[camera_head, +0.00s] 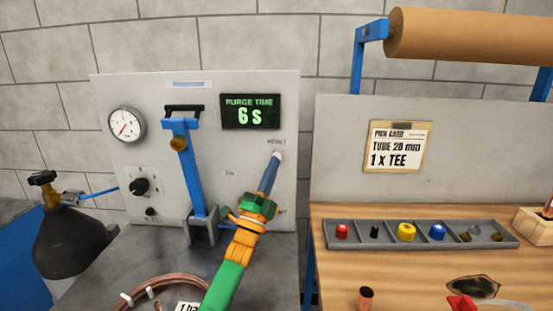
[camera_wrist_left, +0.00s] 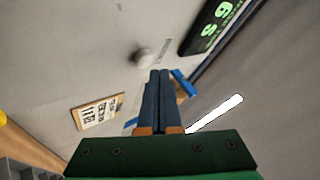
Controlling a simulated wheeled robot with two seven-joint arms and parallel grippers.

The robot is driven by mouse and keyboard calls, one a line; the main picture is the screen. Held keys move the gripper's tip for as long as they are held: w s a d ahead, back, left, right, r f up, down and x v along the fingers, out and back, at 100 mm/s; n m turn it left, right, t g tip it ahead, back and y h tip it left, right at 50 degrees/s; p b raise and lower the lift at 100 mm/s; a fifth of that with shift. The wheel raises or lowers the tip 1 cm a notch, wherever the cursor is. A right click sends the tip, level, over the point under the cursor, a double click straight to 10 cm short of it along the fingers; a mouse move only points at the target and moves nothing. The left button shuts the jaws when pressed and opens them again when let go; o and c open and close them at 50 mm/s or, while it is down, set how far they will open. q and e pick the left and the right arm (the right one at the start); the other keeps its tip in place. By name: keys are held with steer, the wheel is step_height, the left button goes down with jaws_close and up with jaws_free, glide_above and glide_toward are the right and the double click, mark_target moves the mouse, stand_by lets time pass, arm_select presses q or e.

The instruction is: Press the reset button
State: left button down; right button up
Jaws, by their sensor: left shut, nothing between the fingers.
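A pale round button (camera_head: 279,154) sits on the upright grey panel (camera_head: 225,168), below the green-lit display (camera_head: 250,111) that reads "PURGE TIME 6 S". In the left wrist view, the grey button (camera_wrist_left: 141,56) lies just up and left of the closed fingertips (camera_wrist_left: 159,72). I cannot tell whether they touch. My right gripper is not in view.
A blue lever clamp (camera_head: 183,150) stands left of my left arm. A gauge (camera_head: 127,125) and black knob (camera_head: 139,187) are on the panel. A dark cylinder (camera_head: 70,243) stands at far left. A compartment tray (camera_head: 385,234) with coloured caps lies on the wooden bench at right.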

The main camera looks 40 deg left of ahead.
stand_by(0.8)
arm_select(q)
steer(key=shift+w+a+b, duration=0.3)
steer(key=shift+w+b, duration=0.05)
steer(key=shift+b, duration=0.2)
steer(key=shift+w+a+b, duration=0.25)
steer(key=shift+w+b, duration=0.15)
steer(key=shift+b, duration=0.35)
stand_by(0.6)
steer(key=shift+s+d+p, duration=0.5)
steer(key=shift+s+p, duration=0.25)
steer(key=shift+p, duration=0.15)
